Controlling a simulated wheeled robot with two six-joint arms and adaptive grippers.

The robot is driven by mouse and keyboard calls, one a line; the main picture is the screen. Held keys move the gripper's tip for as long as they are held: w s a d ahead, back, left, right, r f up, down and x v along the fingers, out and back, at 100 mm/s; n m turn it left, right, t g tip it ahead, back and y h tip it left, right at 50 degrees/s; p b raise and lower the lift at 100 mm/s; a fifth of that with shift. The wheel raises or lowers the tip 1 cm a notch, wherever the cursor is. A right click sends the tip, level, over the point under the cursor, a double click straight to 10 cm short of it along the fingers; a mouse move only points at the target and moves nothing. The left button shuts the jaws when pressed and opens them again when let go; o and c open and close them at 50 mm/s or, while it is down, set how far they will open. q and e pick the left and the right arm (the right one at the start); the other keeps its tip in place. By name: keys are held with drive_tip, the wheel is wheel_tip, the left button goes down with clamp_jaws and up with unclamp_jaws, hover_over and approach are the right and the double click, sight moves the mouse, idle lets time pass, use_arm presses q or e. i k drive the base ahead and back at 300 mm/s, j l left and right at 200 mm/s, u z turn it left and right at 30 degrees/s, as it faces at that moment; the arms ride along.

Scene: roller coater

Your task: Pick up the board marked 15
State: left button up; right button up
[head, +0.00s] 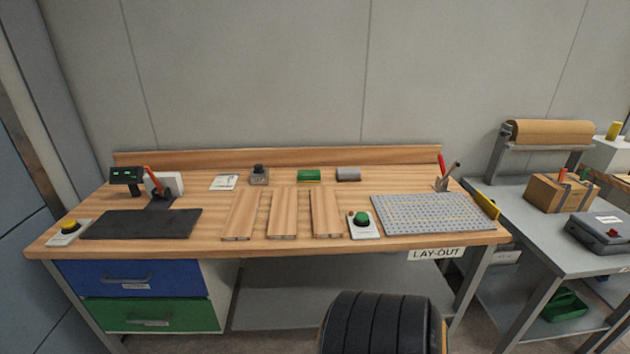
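Three light wooden boards lie flat side by side on the wooden workbench (270,247): a left board (241,214), a middle board (284,213) and a right board (326,212). Narrow gaps of bench top separate them. Small dark marks show at their front ends, too small to read, so I cannot tell which board is marked 15. Neither of my grippers is in view.
A black mat (140,224) lies left of the boards. A green-button box (362,224) stands close to the right board, then a grey perforated plate (433,213). Behind are a green block (308,175) and a grey block (348,174). A yellow-button box (69,229) is far left.

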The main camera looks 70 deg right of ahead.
sight(239, 226)
drive_tip(key=z, duration=1.8)
drive_tip(key=i+j+z, duration=0.15)
drive_tip(key=j+z, duration=0.2)
drive_tip(key=j, duration=0.25)
drive_tip(key=j+z, duration=0.35)
drive_tip(key=j, duration=0.3)
drive_tip(key=j+z, duration=0.3)
drive_tip(key=j, duration=0.35)
